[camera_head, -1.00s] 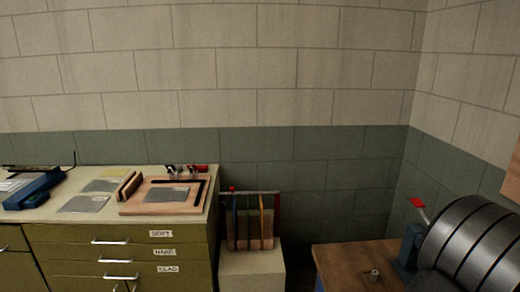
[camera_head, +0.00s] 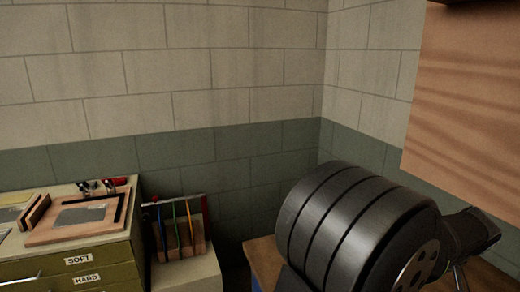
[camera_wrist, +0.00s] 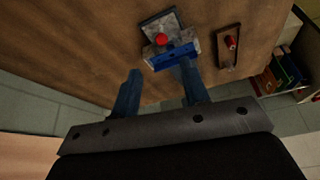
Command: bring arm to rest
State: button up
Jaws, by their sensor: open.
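My gripper (camera_wrist: 160,74) shows in the wrist view with its two blue-grey fingers apart and nothing between them. It is above a brown wooden bench top (camera_wrist: 85,35). A blue tool (camera_wrist: 172,57) with a red knob on a grey plate is on the bench beyond the fingertips. I cannot judge the height of the gripper over the bench. In the head view, a dark ribbed cylinder (camera_head: 335,225) with a holed end fills the lower right; I cannot tell if it belongs to my arm. The gripper is not clearly visible there.
A small wooden tray (camera_wrist: 228,47) holds a red item. In the head view, an olive drawer cabinet (camera_head: 90,270) stands left, with a wooden tray (camera_head: 50,234) on top. A rack of coloured tools (camera_head: 180,228) stands beside it. A wooden panel (camera_head: 465,110) hangs upper right.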

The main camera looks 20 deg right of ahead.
jog(key=x, duration=1.5)
jog(key=shift+w+f, duration=0.2)
jog(key=shift+f, duration=0.05)
jog(key=shift+w+d+r, duration=0.1)
jog(key=shift+w+r, duration=0.05)
jog(key=shift+w, duration=1.35)
